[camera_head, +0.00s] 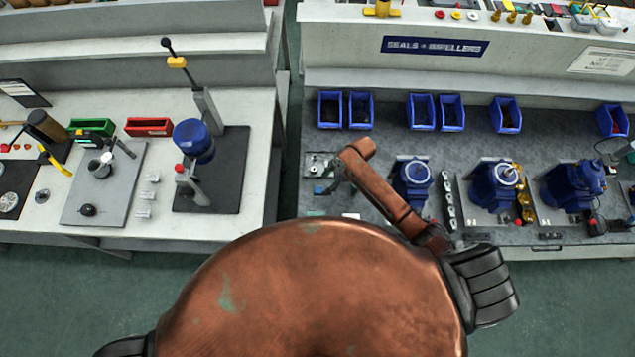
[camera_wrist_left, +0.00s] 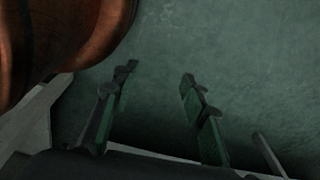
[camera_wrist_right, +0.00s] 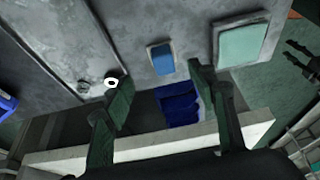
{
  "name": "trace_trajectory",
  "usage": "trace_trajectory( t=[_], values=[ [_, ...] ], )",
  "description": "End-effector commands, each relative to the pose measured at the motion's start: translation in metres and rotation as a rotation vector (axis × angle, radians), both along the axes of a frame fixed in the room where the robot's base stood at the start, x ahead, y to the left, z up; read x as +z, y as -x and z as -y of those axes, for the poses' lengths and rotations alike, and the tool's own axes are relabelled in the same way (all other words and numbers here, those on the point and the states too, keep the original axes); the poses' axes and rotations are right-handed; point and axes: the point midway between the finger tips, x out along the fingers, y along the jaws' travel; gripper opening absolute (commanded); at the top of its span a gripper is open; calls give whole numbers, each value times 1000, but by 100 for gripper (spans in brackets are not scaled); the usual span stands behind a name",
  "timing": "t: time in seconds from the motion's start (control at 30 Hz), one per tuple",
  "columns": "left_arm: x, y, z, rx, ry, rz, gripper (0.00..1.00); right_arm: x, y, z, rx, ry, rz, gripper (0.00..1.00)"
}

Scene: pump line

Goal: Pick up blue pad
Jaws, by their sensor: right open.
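The blue pad (camera_wrist_right: 161,58) is a small rectangle with a pale border, lying on the grey bench in the right wrist view. It also shows small in the head view (camera_head: 320,190), beside my right gripper (camera_head: 338,186). In the right wrist view the fingers of my right gripper (camera_wrist_right: 160,80) are spread and empty, with the pad just past the tips, between their lines. I see no contact with the pad. My left gripper (camera_wrist_left: 158,75) is open and empty over the green floor in the left wrist view; its fingers are hidden in the head view.
A larger teal pad (camera_wrist_right: 242,44) lies right of the blue pad. A white ring (camera_wrist_right: 111,83) shows by the left fingertip. Blue pumps (camera_head: 412,180) stand to the right, with blue bins (camera_head: 361,109) behind. A separate left bench holds a press (camera_head: 196,140).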

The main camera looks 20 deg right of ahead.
Motion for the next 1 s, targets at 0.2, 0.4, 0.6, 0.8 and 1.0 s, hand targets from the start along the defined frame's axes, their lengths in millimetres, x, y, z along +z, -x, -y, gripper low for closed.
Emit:
trace_trajectory(
  t=[0.2,0.4,0.6,0.8,1.0],
  values=[
    [-1,20,-1,6,-2,-24,40,-21,1,-2,-14,-1,-2,52],
    [1,41,-3,10,-4,-50,40,-41,2,-13,-20,-2,-4,52],
    [2,27,-2,7,-3,-33,40,-64,-1,-23,-19,-1,-3,52],
    [3,4,-1,2,0,-4,40,-68,-2,-25,-17,0,0,52],
    [3,9,-1,2,-1,-10,40,-68,-2,-26,-16,0,0,45]
  ],
)
